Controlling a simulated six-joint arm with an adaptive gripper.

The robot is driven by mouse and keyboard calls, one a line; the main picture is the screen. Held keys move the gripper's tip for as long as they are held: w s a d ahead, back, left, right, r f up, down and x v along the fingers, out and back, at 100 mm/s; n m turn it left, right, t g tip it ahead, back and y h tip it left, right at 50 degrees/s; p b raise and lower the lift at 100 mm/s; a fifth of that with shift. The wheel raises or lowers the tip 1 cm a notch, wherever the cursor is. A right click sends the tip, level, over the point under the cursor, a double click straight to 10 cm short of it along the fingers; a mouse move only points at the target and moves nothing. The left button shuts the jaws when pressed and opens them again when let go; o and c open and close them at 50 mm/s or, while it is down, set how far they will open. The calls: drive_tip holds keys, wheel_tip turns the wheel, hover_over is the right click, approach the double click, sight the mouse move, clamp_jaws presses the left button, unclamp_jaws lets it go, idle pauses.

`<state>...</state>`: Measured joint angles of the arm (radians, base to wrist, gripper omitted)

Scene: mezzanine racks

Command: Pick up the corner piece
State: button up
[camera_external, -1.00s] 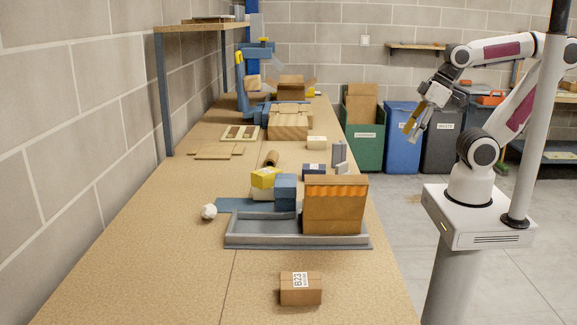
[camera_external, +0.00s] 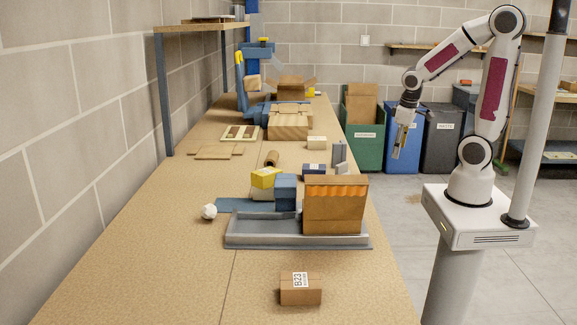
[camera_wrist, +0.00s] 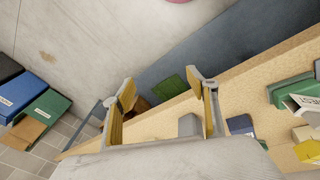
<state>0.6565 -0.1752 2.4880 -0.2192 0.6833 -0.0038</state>
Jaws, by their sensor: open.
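A grey upright angled piece (camera_external: 339,154), which looks like the corner piece, stands on the long table near its right edge, beside a small dark blue box (camera_external: 314,170). In the wrist view a grey block-like shape (camera_wrist: 189,125) shows between the fingers and is probably the same piece; its lower part is hidden. My gripper (camera_external: 397,152) hangs to the right of the table, apart from the piece, pointing down. In the wrist view my gripper (camera_wrist: 162,84) has its two yellow-padded fingers spread with nothing held between them.
A grey tray (camera_external: 265,240) holds a brown box (camera_external: 334,208) with an orange band. Yellow (camera_external: 265,177) and blue (camera_external: 285,190) blocks stand nearby. Green (camera_external: 363,140) and blue (camera_external: 403,158) bins stand behind my gripper. The table's front left is clear.

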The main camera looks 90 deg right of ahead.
drive_tip(key=d+f+n+t, duration=0.2)
drive_tip(key=d+f+t, duration=0.3)
drive_tip(key=d+f, duration=1.25)
drive_tip(key=w+a+r+n+t+y, duration=0.1)
drive_tip(key=w+a+r+n+t, duration=0.15)
drive_tip(key=w+a+t, duration=0.35)
drive_tip(key=w+a+r+n+t+y, duration=0.1)
drive_tip(key=w+r+t, duration=0.1)
drive_tip(key=r, duration=0.4)
drive_tip(key=w+a+r+n+t+y, duration=0.1)
drive_tip(key=w+r+t+y, duration=0.1)
drive_tip(key=r+t, duration=0.2)
wheel_tip(320, 180, up, 3)
drive_tip(key=shift+w+a+f+t, duration=0.1)
drive_tip(key=shift+w+a+t, duration=0.2)
drive_tip(key=shift+w+a, duration=0.1)
drive_tip(key=shift+w, duration=0.1)
drive_tip(key=shift+w+a, duration=0.1)
drive_tip(key=shift+w, duration=1.15)
drive_tip(key=shift+w, duration=0.15)
